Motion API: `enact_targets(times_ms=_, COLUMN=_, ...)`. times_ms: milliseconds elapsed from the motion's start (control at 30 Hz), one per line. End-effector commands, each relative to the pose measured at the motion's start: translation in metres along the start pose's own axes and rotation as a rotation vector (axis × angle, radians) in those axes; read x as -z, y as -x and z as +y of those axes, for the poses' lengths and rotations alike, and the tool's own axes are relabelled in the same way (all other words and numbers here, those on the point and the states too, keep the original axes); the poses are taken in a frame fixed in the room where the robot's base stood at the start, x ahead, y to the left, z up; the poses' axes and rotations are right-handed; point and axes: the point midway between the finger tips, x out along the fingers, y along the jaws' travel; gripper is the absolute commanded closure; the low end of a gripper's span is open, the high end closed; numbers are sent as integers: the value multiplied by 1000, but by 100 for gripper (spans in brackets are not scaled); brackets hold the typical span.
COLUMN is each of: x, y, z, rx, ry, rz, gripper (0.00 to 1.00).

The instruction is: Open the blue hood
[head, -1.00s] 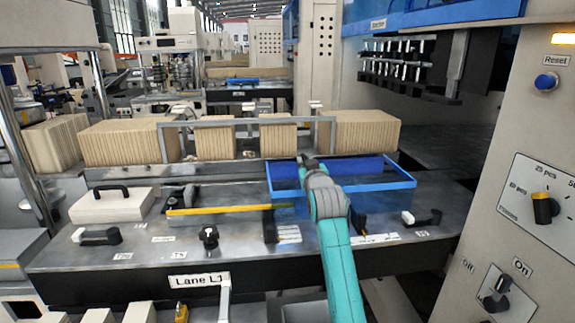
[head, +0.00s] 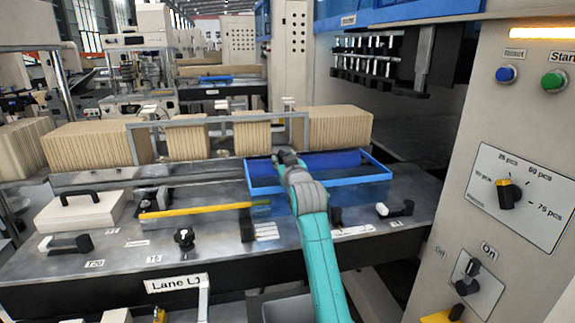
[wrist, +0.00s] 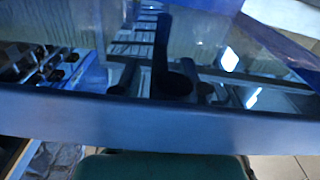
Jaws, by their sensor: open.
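The blue hood (head: 377,184) is a blue-framed box with clear panels on the right part of the steel bench. It looks closed. My arm reaches over its front left part, and my gripper (head: 287,157) is at the hood's left side, above or against the frame; I cannot tell whether it touches. The fingers are small and mostly hidden by the arm there. In the wrist view, a wide blue frame bar (wrist: 150,122) of the hood crosses the picture very close, with clear panel and dark shapes beyond it. Nothing shows held.
Stacks of kraft sheets (head: 342,128) stand behind the hood. A yellow bar (head: 190,210), a white case (head: 82,211) and a black-and-white lever (head: 395,209) are on the bench. A control panel with dials and a green button (head: 553,81) stands at the right.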

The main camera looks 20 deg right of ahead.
Motion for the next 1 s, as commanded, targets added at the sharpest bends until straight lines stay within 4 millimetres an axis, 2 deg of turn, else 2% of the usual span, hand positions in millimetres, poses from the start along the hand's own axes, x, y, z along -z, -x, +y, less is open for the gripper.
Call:
enact_targets(times_ms=167, x=-1, y=19, z=0, rx=0, ry=0, rz=0, gripper=57)
enact_targets(times_ms=600, x=-1, y=99, z=0, rx=0, ry=0, rz=0, gripper=57)
enact_targets(times_ms=800, x=-1, y=116, z=0, rx=0, ry=0, rz=-1, gripper=57)
enact_targets(times_ms=1000, x=-1, y=118, z=0, rx=0, ry=0, rz=-1, gripper=57)
